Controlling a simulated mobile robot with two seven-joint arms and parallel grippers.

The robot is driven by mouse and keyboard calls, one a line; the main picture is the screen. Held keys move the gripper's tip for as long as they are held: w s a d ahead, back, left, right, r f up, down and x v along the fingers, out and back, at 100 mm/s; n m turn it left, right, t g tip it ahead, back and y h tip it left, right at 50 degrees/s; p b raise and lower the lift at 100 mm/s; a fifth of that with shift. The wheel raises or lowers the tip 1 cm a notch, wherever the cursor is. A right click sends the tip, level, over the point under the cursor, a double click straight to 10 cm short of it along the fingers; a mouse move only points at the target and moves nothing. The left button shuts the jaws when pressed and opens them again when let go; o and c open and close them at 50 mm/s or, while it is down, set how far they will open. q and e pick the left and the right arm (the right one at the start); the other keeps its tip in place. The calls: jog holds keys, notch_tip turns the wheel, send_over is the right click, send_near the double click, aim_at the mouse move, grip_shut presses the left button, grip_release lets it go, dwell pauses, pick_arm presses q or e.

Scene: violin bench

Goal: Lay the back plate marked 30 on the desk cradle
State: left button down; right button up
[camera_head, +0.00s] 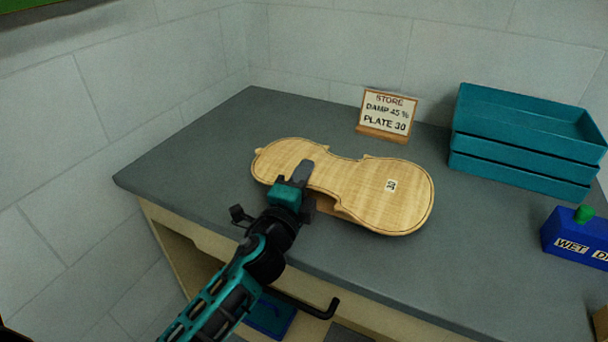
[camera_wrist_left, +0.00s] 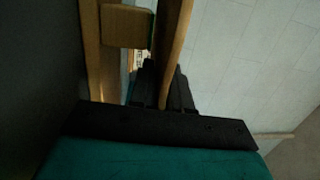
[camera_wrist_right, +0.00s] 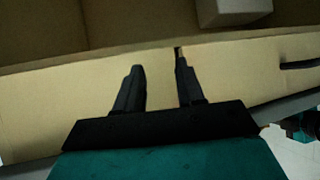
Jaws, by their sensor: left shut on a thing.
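The back plate marked 30 (camera_head: 345,181) is pale wood, violin-shaped, with a small "30" label near its right end. It lies roughly flat over the desk, face up. My left gripper (camera_head: 302,174) is shut on its near edge at the waist; the plate's thin edge (camera_wrist_left: 172,45) runs between the fingers in the left wrist view. Part of the wooden cradle (camera_head: 324,203) shows under the plate, and a block of it (camera_wrist_left: 127,26) in the left wrist view. Whether plate and cradle touch is unclear. My right gripper (camera_wrist_right: 158,60) is open and empty.
A sign (camera_head: 386,114) reading "STORE DAMP 45 % PLATE 30" stands behind the plate. Stacked teal trays (camera_head: 525,140) stand at the back right. A blue box marked WET (camera_head: 575,238) is at the right. The desk top (camera_head: 200,150) is clear on the left.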

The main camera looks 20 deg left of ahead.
pick_arm(q)
jog(key=shift+f+b, duration=0.4)
pick_arm(e)
jog(key=shift+f, duration=0.5)
pick_arm(q)
jog(key=c, duration=1)
grip_release()
pick_arm(e)
jog(key=shift+d, duration=0.1)
pick_arm(q)
jog(key=shift+s, duration=0.15)
pick_arm(e)
jog(key=shift+s, duration=0.2)
